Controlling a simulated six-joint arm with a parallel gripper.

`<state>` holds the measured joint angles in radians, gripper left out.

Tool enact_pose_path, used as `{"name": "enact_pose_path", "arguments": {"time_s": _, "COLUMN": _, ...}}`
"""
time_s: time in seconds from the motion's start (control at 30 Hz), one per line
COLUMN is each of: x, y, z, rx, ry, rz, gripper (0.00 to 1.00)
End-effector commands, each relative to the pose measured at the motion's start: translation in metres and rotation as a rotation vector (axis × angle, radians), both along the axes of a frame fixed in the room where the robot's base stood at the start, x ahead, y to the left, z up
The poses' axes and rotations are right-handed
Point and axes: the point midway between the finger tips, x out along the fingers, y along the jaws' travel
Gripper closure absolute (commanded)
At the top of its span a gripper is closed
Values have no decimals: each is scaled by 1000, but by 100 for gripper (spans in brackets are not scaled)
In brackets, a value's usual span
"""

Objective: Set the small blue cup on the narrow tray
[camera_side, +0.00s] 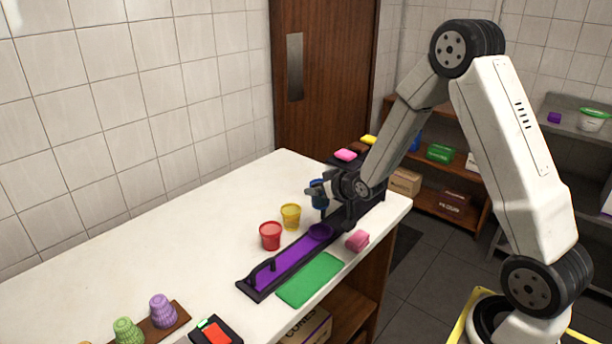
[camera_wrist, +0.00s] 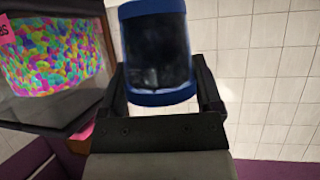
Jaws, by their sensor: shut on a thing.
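The small blue cup (camera_side: 319,197) is held in my gripper (camera_side: 320,190), whose fingers are shut on it. In the wrist view the blue cup (camera_wrist: 157,50) sits between the two black fingers (camera_wrist: 160,90), with its blue rim and dark middle showing. The narrow tray (camera_side: 252,288) is long and purple with a dark edge and a black handle, lying on the white counter. In the side view the cup appears above the tray's far end; its exact height and any contact are hard to tell.
A yellow cup (camera_side: 290,216) and a red cup (camera_side: 270,236) stand left of the tray. A candy-filled dispenser (camera_wrist: 52,60) is close by.

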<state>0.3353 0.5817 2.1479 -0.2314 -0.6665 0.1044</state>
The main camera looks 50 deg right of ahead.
Motion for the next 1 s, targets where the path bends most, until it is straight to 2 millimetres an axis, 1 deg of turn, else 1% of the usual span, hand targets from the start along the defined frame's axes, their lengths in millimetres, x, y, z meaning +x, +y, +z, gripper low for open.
{"name": "enact_pose_path", "arguments": {"time_s": 0.17, "x": -4, "y": 10, "z": -3, "rx": 0, "ry": 1, "rz": 63, "gripper": 88}}
{"name": "enact_pose_path", "arguments": {"time_s": 0.37, "x": -15, "y": 33, "z": -8, "rx": -1, "ry": 1, "rz": 196, "gripper": 88}}
{"name": "enact_pose_path", "arguments": {"time_s": 0.57, "x": -32, "y": 66, "z": -16, "rx": -1, "ry": 3, "rz": 373, "gripper": 88}}
{"name": "enact_pose_path", "arguments": {"time_s": 0.8, "x": -61, "y": 106, "z": -23, "rx": -2, "ry": 2, "rz": 589, "gripper": 88}}
{"name": "enact_pose_path", "arguments": {"time_s": 0.9, "x": -70, "y": 118, "z": -24, "rx": -3, "ry": 1, "rz": 654, "gripper": 88}}
{"name": "enact_pose_path", "arguments": {"time_s": 1.0, "x": -78, "y": 126, "z": -25, "rx": -3, "ry": 2, "rz": 698, "gripper": 88}}
